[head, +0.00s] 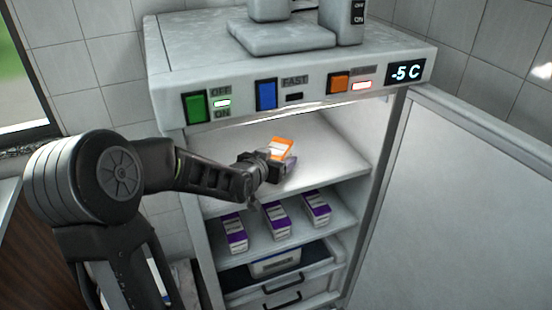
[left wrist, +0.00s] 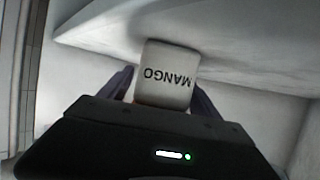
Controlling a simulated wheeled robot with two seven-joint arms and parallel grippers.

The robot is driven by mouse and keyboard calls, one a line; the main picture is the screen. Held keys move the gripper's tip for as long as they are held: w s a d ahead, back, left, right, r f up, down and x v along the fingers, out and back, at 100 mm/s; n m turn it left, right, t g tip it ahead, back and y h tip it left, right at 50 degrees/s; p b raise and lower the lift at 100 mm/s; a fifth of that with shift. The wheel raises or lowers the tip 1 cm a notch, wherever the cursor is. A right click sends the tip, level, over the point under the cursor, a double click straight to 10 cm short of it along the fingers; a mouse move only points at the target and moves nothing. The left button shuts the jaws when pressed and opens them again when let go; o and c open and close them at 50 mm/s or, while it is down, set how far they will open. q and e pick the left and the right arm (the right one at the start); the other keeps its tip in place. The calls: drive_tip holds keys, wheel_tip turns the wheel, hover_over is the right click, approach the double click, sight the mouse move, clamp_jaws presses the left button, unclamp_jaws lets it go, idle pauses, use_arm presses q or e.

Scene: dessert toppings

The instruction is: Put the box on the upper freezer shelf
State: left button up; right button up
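My left gripper (head: 276,166) reaches into the open freezer over the upper shelf (head: 330,150). It is shut on an orange and white box (head: 283,148). In the left wrist view the box's white end (left wrist: 166,78) reads "MANGO" upside down, between the two fingers. The box looks tilted in the head view. I cannot tell whether it touches the shelf. My right gripper does not show in either view.
Several purple and white boxes (head: 276,220) stand in a row on the shelf below. A white container (head: 275,262) sits under them. The freezer door (head: 455,200) stands open at the right. The upper shelf around the gripper is clear.

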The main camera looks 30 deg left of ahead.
use_arm(q)
drive_tip(key=shift+o, duration=0.2)
drive_tip(key=shift+r, duration=0.1)
drive_tip(key=shift+r+p, duration=0.15)
drive_tip(key=shift+p, duration=0.2)
drive_tip(key=shift+s, duration=0.3)
drive_tip(key=v, duration=1)
drive_tip(key=shift+d+r+b, duration=0.1)
drive_tip(key=shift+r+b, duration=0.1)
drive_tip(key=shift+b, duration=0.2)
drive_tip(key=shift+s+d+r, duration=0.1)
drive_tip(key=shift+s+r, duration=0.05)
drive_tip(key=shift+s, duration=0.45)
